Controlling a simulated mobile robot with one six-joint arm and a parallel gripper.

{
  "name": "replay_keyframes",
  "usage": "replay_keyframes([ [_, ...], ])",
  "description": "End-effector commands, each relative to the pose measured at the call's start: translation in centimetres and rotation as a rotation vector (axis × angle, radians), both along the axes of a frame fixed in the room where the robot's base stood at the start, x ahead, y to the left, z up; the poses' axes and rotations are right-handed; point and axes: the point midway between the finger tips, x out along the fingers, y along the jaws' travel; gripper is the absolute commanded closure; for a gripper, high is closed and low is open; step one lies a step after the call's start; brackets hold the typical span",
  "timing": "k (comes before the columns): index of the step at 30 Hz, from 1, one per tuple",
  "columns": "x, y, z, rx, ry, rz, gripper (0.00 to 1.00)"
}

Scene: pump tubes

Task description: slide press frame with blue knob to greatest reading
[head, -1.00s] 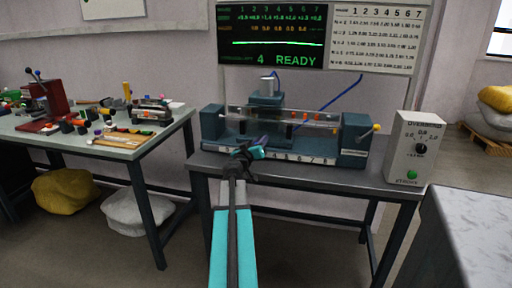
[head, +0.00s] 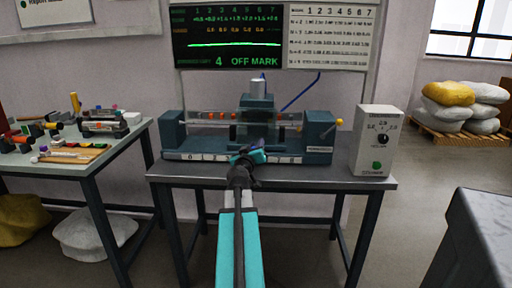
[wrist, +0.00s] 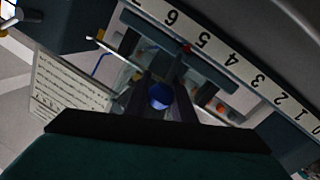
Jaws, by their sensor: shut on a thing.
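The press frame (head: 257,118) is a dark teal block with a grey cylinder on top. It stands slightly right of the middle of the pump bed, astride the clear tube. My gripper (head: 248,156) is at the frame's front, shut on the blue knob, which shows between the fingers in the wrist view (wrist: 160,96). In the wrist view a red pointer tip (wrist: 187,47) lies close to the 5 on the white number scale (wrist: 228,65). In the head view my gripper hides the middle of the scale. The display screen (head: 226,40) shows a green trace and "4 OFF MARK".
A grey control box (head: 375,140) with a black dial and green button stands at the bench's right end. A yellow-tipped lever (head: 339,122) sticks out near the bed's right end block. A printed number chart (head: 330,37) hangs beside the screen. A cluttered side table (head: 90,155) stands left.

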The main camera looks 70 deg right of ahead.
Motion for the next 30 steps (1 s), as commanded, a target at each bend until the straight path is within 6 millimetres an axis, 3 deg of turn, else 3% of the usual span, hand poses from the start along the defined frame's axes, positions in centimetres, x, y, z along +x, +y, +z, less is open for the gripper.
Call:
replay_keyframes([
  [11,1.5,1.0,-0.6,0.008,0.0,0.021,1.0],
  [12,1.5,1.1,-0.6,0.008,-0.001,0.021,0.74],
  [15,1.6,1.2,-0.6,0.007,-0.001,0.022,0.59],
  [30,1.7,1.8,-0.3,0.002,0.0,0.025,0.59],
])
